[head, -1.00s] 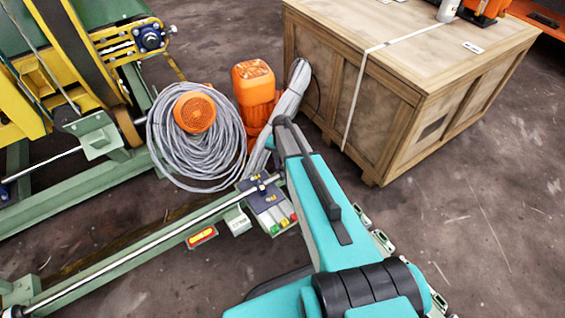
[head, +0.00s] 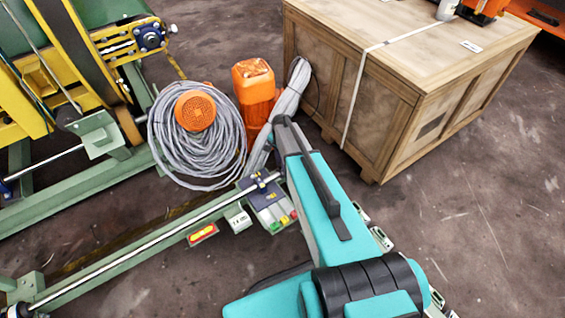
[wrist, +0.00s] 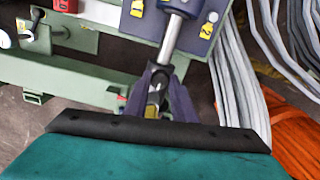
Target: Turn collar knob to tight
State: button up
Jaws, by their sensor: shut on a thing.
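My gripper's two dark purple fingers (wrist: 158,93) show in the wrist view, closed around a small grey and yellowish part just below the end of a silver shaft (wrist: 171,42). This held part looks like the collar knob (wrist: 155,98), but it is mostly hidden between the fingers. Its turn position cannot be read. A blue plate (wrist: 196,22) with yellow labels 1 and 2 lies behind the shaft. In the head view, the blue plate (head: 258,181) on the silver rail shows left of my arm. My arm hides the fingers and the knob there.
A wooden crate (head: 390,110) stands at right. In the wrist view, cables (wrist: 235,70) run close to the right. Bare floor (head: 490,230) lies at right.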

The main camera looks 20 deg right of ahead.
jog(key=shift+a, duration=0.1)
jog(key=o, duration=1.1)
jog(key=shift+c, duration=0.2)
jog(key=shift+r, duration=0.2)
notch_tip(320, 180, up, 14)
jog(key=p, duration=0.1)
jog(key=shift+f, duration=0.25)
jog(key=shift+r, duration=0.1)
